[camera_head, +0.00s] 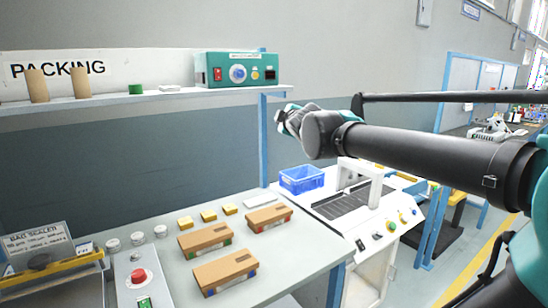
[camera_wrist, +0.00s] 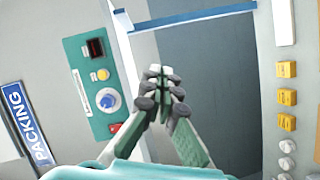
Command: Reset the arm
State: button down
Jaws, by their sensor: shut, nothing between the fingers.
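My arm reaches in from the right in the head view, raised above the bench. My gripper (camera_wrist: 162,82) shows in the wrist view with its two fingers together, shut and empty. In the head view the gripper end is mostly hidden behind my wrist. In the wrist view the gripper points at the wall and shelf area, with a green control box (camera_wrist: 100,88) to its left and yellow blocks (camera_wrist: 287,97) to its right. It appears to touch nothing.
The packing bench (camera_head: 150,238) holds several brown boxes (camera_head: 225,272), yellow blocks and a bag sealer (camera_head: 50,262). A shelf (camera_head: 130,97) above carries the green control box (camera_head: 240,70). A blue crate (camera_head: 301,180) sits on the white machine (camera_head: 375,228) below my arm. A blue post (camera_head: 263,140) supports the shelf.

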jog(key=s+d+f+m+g+h, duration=0.25)
jog(key=d+f, duration=0.25)
jog(key=f, duration=0.3)
jog(key=s+d+f+m+g+h, duration=0.1)
jog(key=s+d+f+m, duration=0.25)
jog(key=f, duration=0.55)
jog(key=s+d+f+m+g+h, duration=0.1)
jog(key=s+d+f+m+g, duration=0.15)
jog(key=d+f, duration=0.45)
jog(key=s+d+f+m+g, duration=0.2)
jog(key=s+f+m+g, duration=0.3)
jog(key=s+f, duration=1.5)
jog(key=m, duration=0.2)
jog(key=shift+f+m+g, duration=0.25)
jog(key=shift+m+g, duration=0.1)
jog(key=shift+g, duration=0.05)
jog(key=shift+y, duration=0.25)
